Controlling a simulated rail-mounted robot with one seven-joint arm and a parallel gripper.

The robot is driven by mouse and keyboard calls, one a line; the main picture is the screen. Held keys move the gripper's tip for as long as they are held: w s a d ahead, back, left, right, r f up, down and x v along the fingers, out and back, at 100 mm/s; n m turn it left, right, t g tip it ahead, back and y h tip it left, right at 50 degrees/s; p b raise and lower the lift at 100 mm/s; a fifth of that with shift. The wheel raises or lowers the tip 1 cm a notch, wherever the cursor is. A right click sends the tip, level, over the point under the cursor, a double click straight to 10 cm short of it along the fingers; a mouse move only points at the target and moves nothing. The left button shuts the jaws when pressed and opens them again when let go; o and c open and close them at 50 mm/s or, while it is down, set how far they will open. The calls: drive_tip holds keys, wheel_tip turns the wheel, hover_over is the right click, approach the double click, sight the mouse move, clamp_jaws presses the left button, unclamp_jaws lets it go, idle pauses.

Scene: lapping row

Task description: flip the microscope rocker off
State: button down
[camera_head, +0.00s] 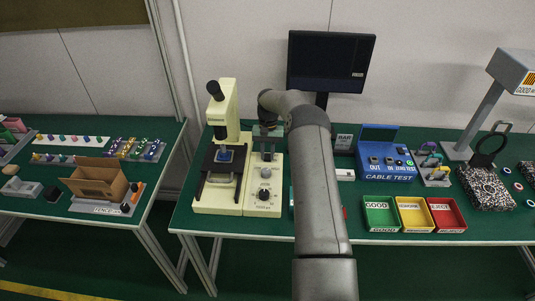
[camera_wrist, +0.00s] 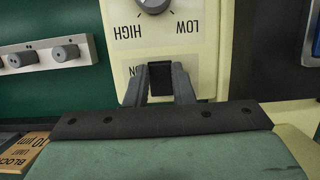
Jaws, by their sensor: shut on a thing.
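The cream microscope (camera_head: 232,105) stands on the left part of the right-hand green table. Its cream control panel (camera_head: 262,197), with a grey knob, is on the right of its base. In the wrist view the panel (camera_wrist: 203,55) shows the knob (camera_wrist: 153,4) and upside-down HIGH and LOW labels. Below these is the black rocker (camera_wrist: 161,70), with a partly covered ON label beside it. My gripper (camera_wrist: 161,74) has its two dark fingers on either side of the rocker, shut on it. Which way the rocker is tilted I cannot tell. In the head view my arm and wrist partly hide this spot.
A monitor (camera_head: 330,62) stands behind my arm. To the right are a blue cable test box (camera_head: 387,172) and green, yellow and red bins (camera_head: 381,226). A grey strip with knobs (camera_wrist: 43,55) lies left of the panel in the wrist view. A second table stands left across a gap.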

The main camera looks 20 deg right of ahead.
drive_tip(key=c, duration=1.2)
unclamp_jaws()
drive_tip(key=shift+c, duration=0.2)
drive_tip(key=shift+r, duration=0.1)
drive_tip(key=p+v, duration=0.4)
drive_tip(key=v, duration=1.3)
drive_tip(key=shift+r+p, duration=0.2)
drive_tip(key=shift+p, duration=0.2)
drive_tip(key=shift+f, duration=0.1)
